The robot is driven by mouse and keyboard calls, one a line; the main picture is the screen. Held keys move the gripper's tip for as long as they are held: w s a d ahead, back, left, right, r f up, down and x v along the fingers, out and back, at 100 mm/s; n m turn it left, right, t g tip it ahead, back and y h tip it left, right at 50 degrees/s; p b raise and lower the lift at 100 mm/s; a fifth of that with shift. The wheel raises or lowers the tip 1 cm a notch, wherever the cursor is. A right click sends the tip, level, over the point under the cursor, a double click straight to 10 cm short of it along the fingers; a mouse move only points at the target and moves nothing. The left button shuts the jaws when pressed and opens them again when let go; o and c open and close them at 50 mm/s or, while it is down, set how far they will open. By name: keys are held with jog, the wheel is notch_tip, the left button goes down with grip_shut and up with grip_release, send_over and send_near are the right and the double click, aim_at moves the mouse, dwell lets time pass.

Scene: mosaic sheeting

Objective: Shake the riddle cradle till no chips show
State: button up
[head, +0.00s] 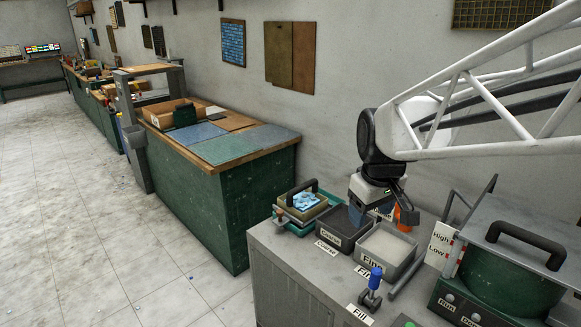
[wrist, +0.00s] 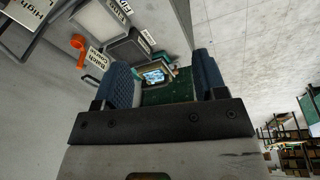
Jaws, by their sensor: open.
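The riddle cradle (head: 283,212) stands at the far left end of the grey bench, a teal frame with a tan-rimmed tray and a black handle. Light-blue chips (head: 306,200) show in its tray. In the wrist view the chips (wrist: 154,75) appear between my finger pads, some distance beyond them. My gripper (head: 358,213) is open and empty, to the right of the cradle and above the bins, apart from the cradle. Its blue ribbed pads (wrist: 164,68) are wide apart. The tray's lower parts are hidden.
A dark bin (head: 345,228) labelled Coarse and a grey bin (head: 388,247) labelled Fine stand right of the cradle. An orange piece (head: 405,215), a blue-knobbed lever (head: 374,280) and a green lidded drum (head: 510,270) are further right. A green bench (head: 215,210) stands behind, left.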

jog(key=w+a+f+n, duration=0.1)
jog(key=w+a+n, duration=0.1)
jog(key=w, duration=0.4)
jog(key=w+a+f+n, duration=0.1)
jog(key=w+a+n, duration=0.1)
jog(key=w, duration=0.5)
jog(key=n+g, duration=0.1)
jog(key=n, duration=1.1)
send_over(280, 211)
jog(key=f, duration=2.4)
jog(key=shift+s+d+f, duration=0.15)
jog(key=shift+s+f, duration=0.15)
jog(key=shift+f, duration=0.05)
jog(key=shift+w+a+f, duration=0.15)
jog(key=shift+a+f, duration=0.05)
jog(key=shift+f, duration=0.15)
jog(key=shift+g, duration=0.3)
jog(key=shift+w+f, duration=0.15)
jog(key=shift+f, duration=3.7)
jog(key=shift+w, duration=0.1)
grip_shut()
